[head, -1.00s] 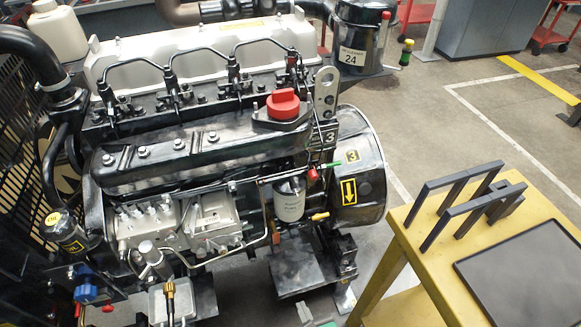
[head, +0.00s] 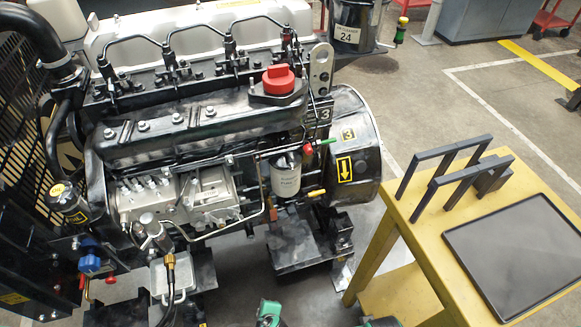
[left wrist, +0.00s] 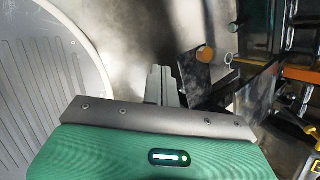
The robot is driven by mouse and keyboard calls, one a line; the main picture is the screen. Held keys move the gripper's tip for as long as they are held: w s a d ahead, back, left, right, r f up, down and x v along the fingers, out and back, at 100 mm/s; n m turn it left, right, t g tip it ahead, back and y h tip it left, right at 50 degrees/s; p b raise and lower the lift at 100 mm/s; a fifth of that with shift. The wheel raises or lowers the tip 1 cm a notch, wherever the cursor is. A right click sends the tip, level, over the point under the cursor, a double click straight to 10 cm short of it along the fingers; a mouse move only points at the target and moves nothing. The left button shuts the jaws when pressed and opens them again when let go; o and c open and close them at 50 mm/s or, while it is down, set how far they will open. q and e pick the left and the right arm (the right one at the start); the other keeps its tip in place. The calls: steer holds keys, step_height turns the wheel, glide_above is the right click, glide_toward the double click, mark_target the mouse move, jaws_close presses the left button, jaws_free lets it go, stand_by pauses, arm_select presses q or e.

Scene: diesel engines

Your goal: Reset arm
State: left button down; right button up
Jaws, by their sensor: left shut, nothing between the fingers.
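My left gripper (left wrist: 162,86) shows in the left wrist view, with its two grey fingers together and nothing between them. Behind the fingers is blurred grey floor, with dark plates and engine parts to the right. In the head view only small green and grey parts of mine show at the bottom edge; no right gripper fingers can be made out. The diesel engine (head: 200,140) stands at the left and centre, with a red cap (head: 278,80) on its black cover and a white filter (head: 286,176) below.
A yellow table (head: 400,225) stands at the right, bearing dark upright frames (head: 440,190) and a flat black tray (head: 520,302). Open floor (head: 470,120) lies behind it. Grey cabinets (head: 485,20) and a red cart (head: 553,18) stand at the back.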

arm_select(q)
steer(key=s+a+f+n+g+h, duration=0.2)
steer(key=a+n, duration=0.5)
steer(key=n, duration=0.2)
steer(key=s+a+f+n+g+h, duration=0.1)
steer(key=s+a+f+n+h, duration=0.15)
steer(key=a+n, duration=0.5)
steer(key=s+a+f+p, duration=0.1)
steer(key=s+f+p, duration=0.4)
steer(key=s, duration=0.4)
steer(key=s+a+f+g+y+p, duration=0.1)
steer(key=s+a+f+p, duration=0.1)
steer(key=s+f+p, duration=0.4)
steer(key=s+p, duration=0.1)
steer(key=s, duration=0.3)
steer(key=shift+s+a+f+n+p, duration=0.15)
steer(key=shift+a+n+p, duration=0.1)
steer(key=shift+n+p, duration=0.1)
arm_select(e)
steer(key=s+d+f, duration=0.2)
steer(key=s+f, duration=0.3)
steer(key=s, duration=0.4)
steer(key=s+d+f+g, duration=0.1)
steer(key=s+d+f, duration=0.2)
steer(key=s+f, duration=0.3)
steer(key=s, duration=0.4)
steer(key=shift+s+f, duration=0.15)
steer(key=shift+s, duration=0.05)
steer(key=shift+d, duration=0.1)
